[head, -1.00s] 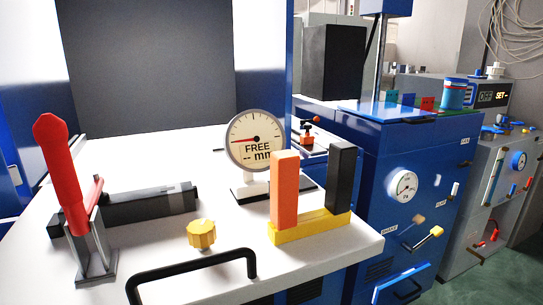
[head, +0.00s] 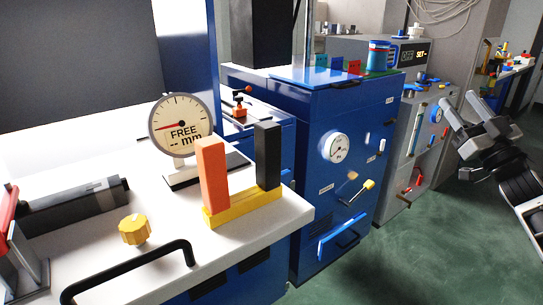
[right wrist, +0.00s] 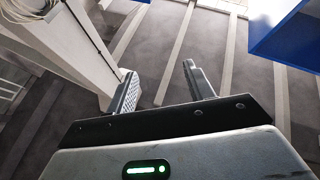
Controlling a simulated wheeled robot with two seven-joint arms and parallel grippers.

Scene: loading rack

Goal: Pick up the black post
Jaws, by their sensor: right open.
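The black post (head: 267,157) stands upright at the right end of a yellow base (head: 243,208) on the white bench top. An orange post (head: 212,174) stands at the left end of the same base. My right gripper (head: 474,118) is at the right of the head view, well apart from the black post. In the right wrist view the jaws (right wrist: 160,92) are apart with nothing between them. My left gripper is not in view.
A round dial gauge (head: 181,127) stands behind the orange post. A yellow knob (head: 135,230) and a black handle (head: 130,270) are at the front left. A blue cabinet (head: 310,150) stands to the right, with open green floor (head: 420,250) beyond.

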